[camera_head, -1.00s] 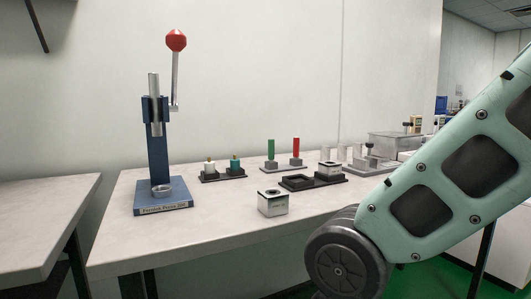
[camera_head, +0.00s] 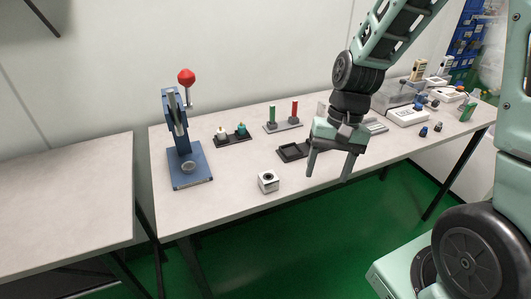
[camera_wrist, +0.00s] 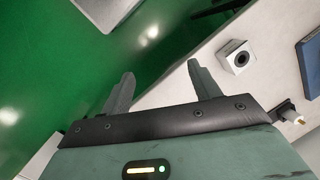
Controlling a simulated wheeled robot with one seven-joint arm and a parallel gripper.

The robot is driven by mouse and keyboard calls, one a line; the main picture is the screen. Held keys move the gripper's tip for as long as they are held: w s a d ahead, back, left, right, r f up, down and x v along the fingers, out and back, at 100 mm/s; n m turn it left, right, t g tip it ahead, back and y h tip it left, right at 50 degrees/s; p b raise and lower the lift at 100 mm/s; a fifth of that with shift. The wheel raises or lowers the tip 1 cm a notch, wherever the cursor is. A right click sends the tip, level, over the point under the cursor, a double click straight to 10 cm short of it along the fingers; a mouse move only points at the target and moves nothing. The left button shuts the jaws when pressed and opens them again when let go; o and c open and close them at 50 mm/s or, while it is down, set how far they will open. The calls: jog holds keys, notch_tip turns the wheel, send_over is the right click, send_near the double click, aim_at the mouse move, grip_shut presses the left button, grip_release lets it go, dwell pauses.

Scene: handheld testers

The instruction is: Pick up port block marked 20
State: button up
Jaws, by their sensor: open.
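A pale grey cube-shaped port block with a dark round hole in its top (camera_head: 268,182) stands upright near the table's front edge. I cannot read any number on it. It also shows in the wrist view (camera_wrist: 238,57), to the right of the fingers. My gripper (camera_head: 329,176) is open and empty, pointing down, right of the block in the head view and apart from it. In the wrist view my gripper (camera_wrist: 160,70) has its fingers spread over green floor. A second similar block seen earlier on the black tray (camera_head: 291,152) is now hidden behind my gripper.
A blue press with a red knob (camera_head: 186,77) stands at the left. Behind are a black holder with white and teal pieces (camera_head: 233,139) and a stand with green and red handles (camera_head: 284,126). Several testers (camera_head: 407,116) lie at the right. Table around the block is clear.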

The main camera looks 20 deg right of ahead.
aim_at(272, 175)
jog(key=w+d+m+y, duration=0.1)
jog(key=w+m+y, duration=0.1)
jog(key=m+y, duration=0.1)
jog(key=w+d+m+y, duration=0.1)
jog(key=w+m+y, duration=0.1)
jog(key=m+y, duration=0.2)
jog(key=w+d+m+t+y, duration=0.1)
jog(key=w+m+y, duration=0.2)
jog(key=m+y, duration=0.1)
jog(key=shift+d+m+p, duration=0.15)
jog(key=shift+m+p, duration=0.15)
jog(key=shift+m, duration=0.4)
jog(key=shift+w+a, duration=0.1)
jog(key=shift+a, duration=0.1)
jog(key=b+x, duration=0.1)
jog(key=x, duration=1)
jog(key=shift+w+a+f, duration=0.1)
jog(key=shift+w+a, duration=0.05)
jog(key=shift+a, duration=0.2)
jog(key=x, duration=0.5)
jog(key=shift+w+a, duration=0.1)
jog(key=shift+w, duration=0.1)
jog(key=c, duration=1.1)
